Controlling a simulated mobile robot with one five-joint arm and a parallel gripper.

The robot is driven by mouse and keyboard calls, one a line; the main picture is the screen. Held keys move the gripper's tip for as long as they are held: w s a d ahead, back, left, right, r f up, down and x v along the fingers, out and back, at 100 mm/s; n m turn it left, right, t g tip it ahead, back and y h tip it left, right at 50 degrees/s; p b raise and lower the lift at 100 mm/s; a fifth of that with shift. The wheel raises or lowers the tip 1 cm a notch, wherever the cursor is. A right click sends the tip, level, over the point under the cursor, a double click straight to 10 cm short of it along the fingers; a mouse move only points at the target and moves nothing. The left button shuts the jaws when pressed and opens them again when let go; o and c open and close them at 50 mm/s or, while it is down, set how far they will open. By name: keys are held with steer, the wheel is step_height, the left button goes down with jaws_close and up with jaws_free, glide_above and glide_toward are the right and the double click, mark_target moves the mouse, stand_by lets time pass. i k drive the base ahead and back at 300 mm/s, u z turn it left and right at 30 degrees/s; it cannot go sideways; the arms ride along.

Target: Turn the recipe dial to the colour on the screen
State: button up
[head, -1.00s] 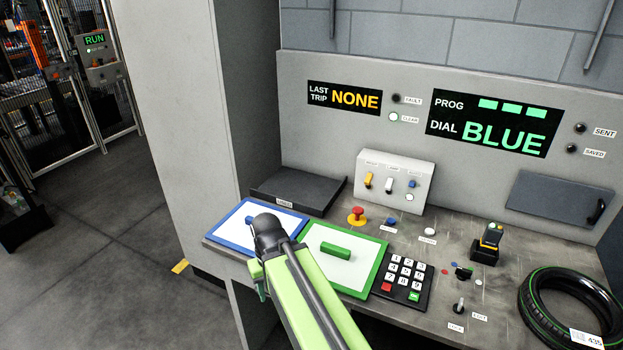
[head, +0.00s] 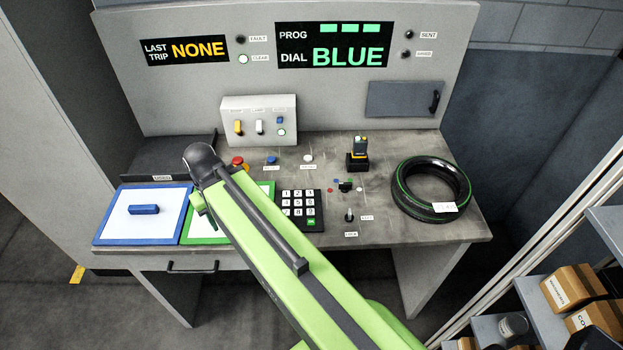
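The recipe dial appears to be the small black knob (head: 346,186) on the right half of the desk, with small red, blue, green and white dots around it. Its pointer is too small to read. The screen (head: 332,45) on the back panel shows "DIAL BLUE" in green, with several green blocks or dashes beside "PROG". My green arm (head: 262,232) reaches up from the lower right over the left half of the desk, ending in a dark joint left of the dial. My gripper is not visible; the arm hides what lies beneath it.
A black tyre (head: 398,190) lies right of the dial. A black-and-yellow device (head: 358,158) stands behind it, a small lever (head: 349,215) in front. A keypad (head: 302,222) is to the left. Blue-edged (head: 112,228) and green-edged trays lie at left. Shelves with boxes (head: 570,286) stand lower right.

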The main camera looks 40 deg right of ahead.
mark_target(344, 188)
steer(key=z, duration=0.45)
steer(key=k, duration=1.4)
steer(key=z, duration=0.25)
